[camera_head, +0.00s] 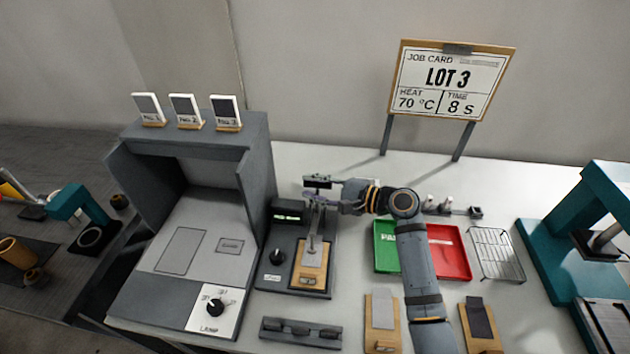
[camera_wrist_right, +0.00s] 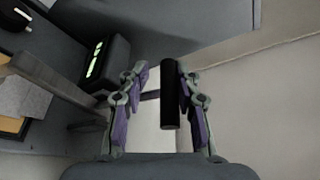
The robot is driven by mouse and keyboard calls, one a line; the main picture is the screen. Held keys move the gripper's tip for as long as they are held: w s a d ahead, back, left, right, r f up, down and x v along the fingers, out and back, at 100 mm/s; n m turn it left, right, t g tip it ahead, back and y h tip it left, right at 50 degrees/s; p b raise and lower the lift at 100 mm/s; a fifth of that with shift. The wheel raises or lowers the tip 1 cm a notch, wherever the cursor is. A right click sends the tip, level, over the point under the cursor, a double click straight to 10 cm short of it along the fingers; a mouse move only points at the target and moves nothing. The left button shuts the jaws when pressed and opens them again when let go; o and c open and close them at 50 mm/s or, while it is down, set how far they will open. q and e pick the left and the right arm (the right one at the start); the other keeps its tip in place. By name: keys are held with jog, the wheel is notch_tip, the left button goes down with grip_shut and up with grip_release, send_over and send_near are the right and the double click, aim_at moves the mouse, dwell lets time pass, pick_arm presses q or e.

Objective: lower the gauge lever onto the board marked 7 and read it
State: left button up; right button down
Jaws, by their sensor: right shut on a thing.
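The gauge (camera_head: 268,286) is a dark base with a green-lit display (camera_head: 289,217) and a black knob. A wooden board (camera_head: 311,276) with a grey swatch lies on it; I cannot read its number. The gauge lever (camera_head: 316,222) stands raised above the board, with a black handle at its top. My right gripper (camera_head: 332,197) is at the top of the lever. In the right wrist view the black handle (camera_wrist_right: 170,97) sits between the fingers of my right gripper (camera_wrist_right: 165,100), which is shut on it. The display (camera_wrist_right: 97,58) is lit there too, its figures unreadable. My left gripper is out of view.
A grey booth (camera_head: 190,140) stands left. Two boards (camera_head: 382,325) (camera_head: 480,328) lie in front. A teal press (camera_head: 560,245) is far right.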

jog(key=shift+s+a+f+n+t, duration=0.1)
jog(key=shift+s+f+n+t, duration=0.25)
jog(key=shift+s+n, duration=0.4)
jog(key=shift+s+f, duration=0.2)
jog(key=shift+s, duration=0.3)
jog(key=shift+a+f, duration=0.1)
jog(key=shift+f, duration=0.1)
jog(key=c, duration=0.8)
grip_release()
jog(key=shift+w+r, duration=0.1)
jog(key=shift+c, duration=0.2)
jog(key=shift+w+r, duration=0.1)
jog(key=shift+r, duration=0.1)
jog(key=v, duration=1.2)
jog(key=shift+f, duration=0.2)
